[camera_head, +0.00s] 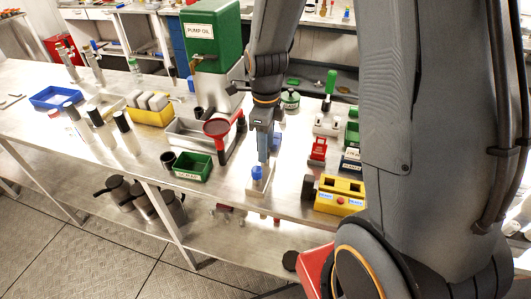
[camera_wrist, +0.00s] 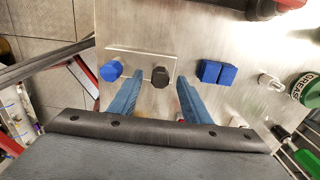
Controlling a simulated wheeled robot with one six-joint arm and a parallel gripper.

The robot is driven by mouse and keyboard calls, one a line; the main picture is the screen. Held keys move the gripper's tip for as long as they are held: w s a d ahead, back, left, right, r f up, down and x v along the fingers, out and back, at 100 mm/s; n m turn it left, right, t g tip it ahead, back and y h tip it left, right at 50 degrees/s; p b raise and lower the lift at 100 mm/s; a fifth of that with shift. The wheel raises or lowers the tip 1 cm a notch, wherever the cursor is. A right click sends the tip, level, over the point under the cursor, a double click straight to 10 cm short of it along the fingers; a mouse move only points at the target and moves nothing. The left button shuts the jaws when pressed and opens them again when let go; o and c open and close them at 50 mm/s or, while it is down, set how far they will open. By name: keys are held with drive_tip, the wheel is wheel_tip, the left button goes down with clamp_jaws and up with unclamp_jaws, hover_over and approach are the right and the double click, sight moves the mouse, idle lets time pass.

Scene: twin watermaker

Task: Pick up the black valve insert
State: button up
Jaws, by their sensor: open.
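The black valve insert (camera_wrist: 160,76) is a dark faceted knob on a pale, flat holder plate (camera_wrist: 143,56) in the wrist view. A blue faceted knob (camera_wrist: 111,70) sits on the same plate to its left. My gripper (camera_wrist: 159,82) is open, with one blue finger on each side of the black insert; I cannot tell whether they touch it. In the head view my gripper (camera_head: 264,158) points down over the holder plate (camera_head: 263,186), beside the blue knob (camera_head: 257,173). The black insert is not visible there, seemingly hidden by the fingers.
Two blue blocks (camera_wrist: 217,72) stand right of the plate. The bench's front edge is close to the plate.

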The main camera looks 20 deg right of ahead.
drive_tip(key=c, duration=1.1)
drive_tip(key=shift+r, duration=0.1)
wheel_tip(320, 180, up, 10)
drive_tip(key=b, duration=0.2)
drive_tip(key=o, duration=0.5)
drive_tip(key=shift+c, duration=0.2)
drive_tip(key=c, duration=0.5)
drive_tip(key=shift+o, duration=0.2)
